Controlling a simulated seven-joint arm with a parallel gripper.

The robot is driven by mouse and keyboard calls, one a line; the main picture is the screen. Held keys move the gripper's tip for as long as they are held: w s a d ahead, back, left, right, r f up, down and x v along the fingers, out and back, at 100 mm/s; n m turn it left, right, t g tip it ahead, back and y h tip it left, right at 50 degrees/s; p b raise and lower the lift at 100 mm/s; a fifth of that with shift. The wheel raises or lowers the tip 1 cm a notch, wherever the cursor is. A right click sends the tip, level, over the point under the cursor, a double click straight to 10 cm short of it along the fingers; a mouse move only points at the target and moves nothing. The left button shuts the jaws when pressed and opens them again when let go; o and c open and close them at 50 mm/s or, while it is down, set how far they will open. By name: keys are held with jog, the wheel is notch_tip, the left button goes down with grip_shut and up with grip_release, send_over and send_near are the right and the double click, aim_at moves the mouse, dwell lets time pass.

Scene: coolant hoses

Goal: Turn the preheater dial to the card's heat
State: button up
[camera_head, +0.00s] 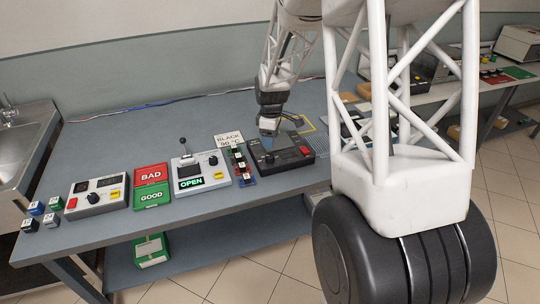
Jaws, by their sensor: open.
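A white card (229,139) stands upright behind the row of devices; its text reads BLACK 90 °C. A dark box (284,158) with a red button (305,150) sits to the right of the card. A small dark knob (269,157) shows on the left part of its top; any scale marks are too small to read. My gripper (268,133) points down just above and behind this knob. It is open, and nothing shows between its fingers. Whether a finger touches the knob cannot be told.
A white device with a lever (200,170) and an OPEN sign stands left of a rack of small coloured pieces (241,166).

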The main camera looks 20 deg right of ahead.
aim_at(270, 155)
jog(key=shift+f, duration=0.2)
dwell(0.3)
jog(key=shift+s+f, duration=0.1)
jog(key=shift+f, duration=3.7)
jog(key=c, duration=0.9)
